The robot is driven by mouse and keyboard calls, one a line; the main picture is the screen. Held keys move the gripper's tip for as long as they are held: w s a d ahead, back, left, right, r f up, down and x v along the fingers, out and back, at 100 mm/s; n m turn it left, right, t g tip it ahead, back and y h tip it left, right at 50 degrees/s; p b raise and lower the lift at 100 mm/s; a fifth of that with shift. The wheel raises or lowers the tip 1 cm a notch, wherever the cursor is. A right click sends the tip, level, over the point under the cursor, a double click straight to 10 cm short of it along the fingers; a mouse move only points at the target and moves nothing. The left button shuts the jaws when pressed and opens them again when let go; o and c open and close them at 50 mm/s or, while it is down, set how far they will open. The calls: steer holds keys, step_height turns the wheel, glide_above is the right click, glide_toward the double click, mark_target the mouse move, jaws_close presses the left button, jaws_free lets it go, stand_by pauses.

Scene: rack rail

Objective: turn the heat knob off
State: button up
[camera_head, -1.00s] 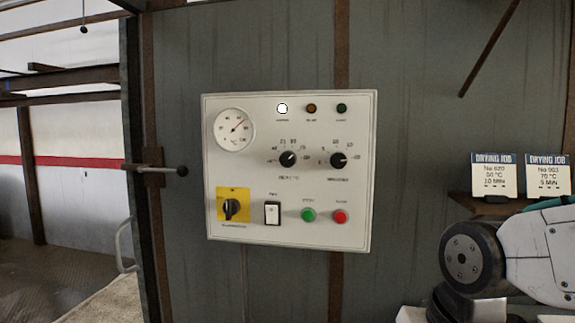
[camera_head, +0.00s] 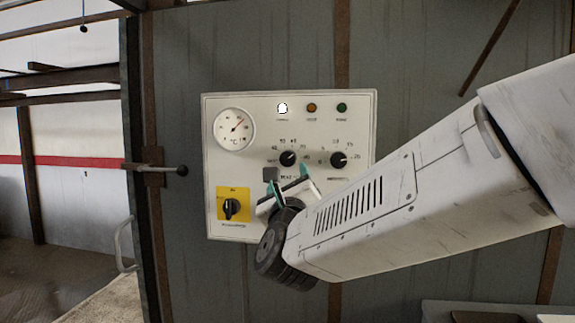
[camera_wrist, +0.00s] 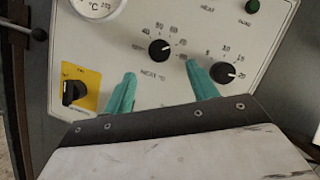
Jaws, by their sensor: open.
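The heat knob (camera_head: 288,158) is a small round black knob on the white control panel (camera_head: 218,172), left of a similar black knob. In the wrist view the heat knob (camera_wrist: 160,50) sits above the "HEAT °C" label, with scale numbers around it. Its pointer setting is too small to read surely. My gripper (camera_head: 288,178) is open, its two teal fingers pointing at the panel just below the heat knob. In the wrist view my gripper's fingertips (camera_wrist: 160,78) lie either side of the label, with nothing between them, apart from the knob.
The other black knob (camera_head: 338,160) is close on the right. A yellow-backed switch (camera_head: 232,207) is at lower left, a gauge (camera_head: 235,129) above it. A white lamp (camera_head: 283,108) is lit. A door handle (camera_head: 160,169) sticks out left. My arm hides the lower panel buttons.

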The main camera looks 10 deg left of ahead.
mark_target(288, 161)
steer(key=x, duration=0.7)
steer(key=shift+w, duration=0.35)
steer(key=c, duration=1)
